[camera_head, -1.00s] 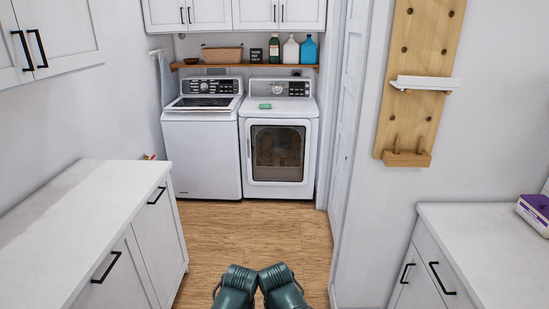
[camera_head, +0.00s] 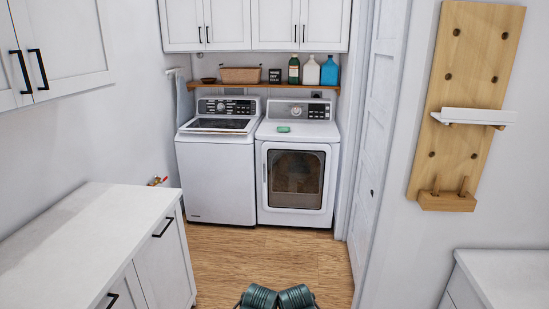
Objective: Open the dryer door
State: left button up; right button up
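The dryer (camera_head: 297,218) is the white front-loading machine at the back, right of the washer. Its door (camera_head: 296,180) has a dark window in a white frame and is shut. A vertical handle shows at the door's left edge. The green parts at the bottom centre are mine; they stand well short of the dryer, across the floor. No gripper fingers show in the head view.
The washer (camera_head: 216,180) stands left of the dryer. A white counter (camera_head: 80,240) lines the left side, and a white door (camera_head: 372,150) stands at the right. The wood floor (camera_head: 225,255) between is clear. A shelf (camera_head: 255,87) with bottles hangs above. A green item (camera_head: 283,129) lies on the dryer.

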aim_at(295, 176)
jog(key=i, duration=1.35)
jog(key=i+j+z, duration=0.1)
jog(key=i, duration=1.3)
jog(key=i+j, duration=0.15)
jog(key=i, duration=1.2)
